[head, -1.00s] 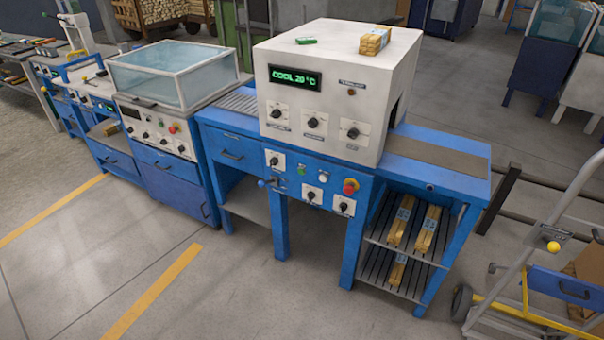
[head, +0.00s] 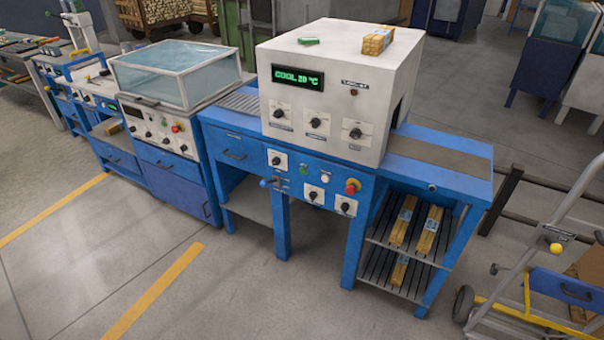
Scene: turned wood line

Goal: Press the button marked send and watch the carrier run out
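A white box-shaped machine (head: 338,95) stands on a blue conveyor bench. Its green display (head: 297,77) reads "COOL 20 °C". The labels are too small to read, so I cannot tell which button is marked send. No carrier can be told apart on the grey roller track (head: 240,101) at left or the dark belt (head: 440,157) at right. Neither of my grippers shows.
Wrapped wood bundles (head: 403,220) lie on the wire shelves under the bench's right end. A blue cabinet with a clear cover (head: 175,75) stands at left. The floor in front (head: 240,290) is clear.

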